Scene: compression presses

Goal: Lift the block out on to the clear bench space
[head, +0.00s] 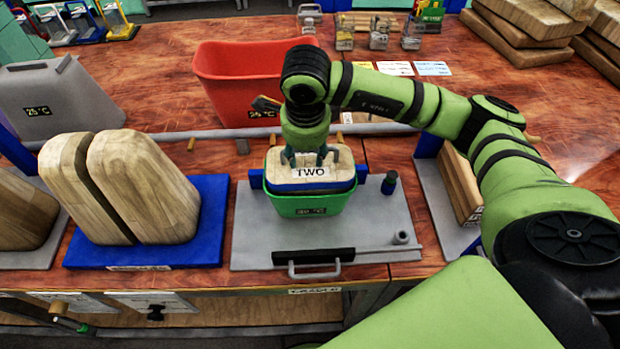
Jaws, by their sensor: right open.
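The tub stands on a grey press plate (375,232). My right gripper (311,161) is directly above the block, pointing down, with its fingers spread and empty close to the block's top. I cannot tell whether the fingertips touch it. My left gripper is not in view. Bare red-brown bench (490,92) shows behind my right arm.
A red bin (225,90) stands behind the tub. Two large wooden blocks (150,185) stand on a blue base (215,215) to the left. A small dark bottle (389,183) stands right of the tub. Wooden boards (530,35) are stacked at back right, glass jars (379,38) at the back.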

